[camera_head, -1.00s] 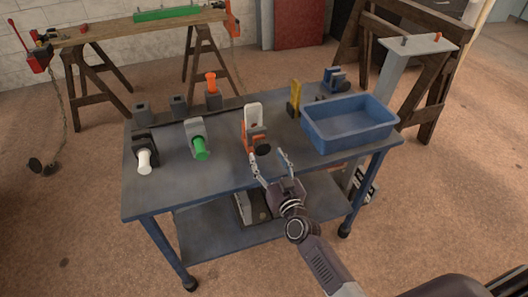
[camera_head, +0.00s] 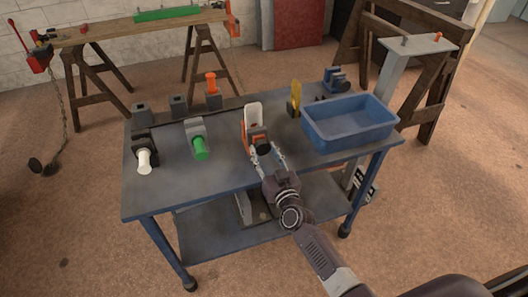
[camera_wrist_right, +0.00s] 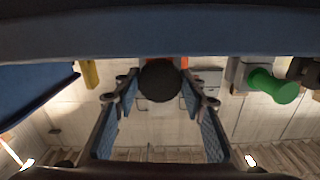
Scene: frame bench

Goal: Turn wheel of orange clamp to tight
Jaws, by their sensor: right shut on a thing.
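The orange clamp (camera_head: 246,139) stands on the blue workbench (camera_head: 190,187) near its middle, with a pale upright block (camera_head: 253,114) at its back. Its dark round wheel (camera_head: 263,148) faces the front edge. My right gripper (camera_head: 267,155) reaches in from the front and is shut on the wheel, one finger on each side. The right wrist view also shows the dark wheel (camera_wrist_right: 160,82) between the two fingers, with a little orange behind it. No mark of the wheel's turn can be made out. My left gripper is not in view.
A clamp with a green handle (camera_head: 201,150) and one with a white handle (camera_head: 144,158) stand to the left. An orange-handled piece (camera_head: 211,84) stands behind. A yellow clamp (camera_head: 295,97) and a blue bin (camera_head: 343,142) are on the right. The bench's front left is clear.

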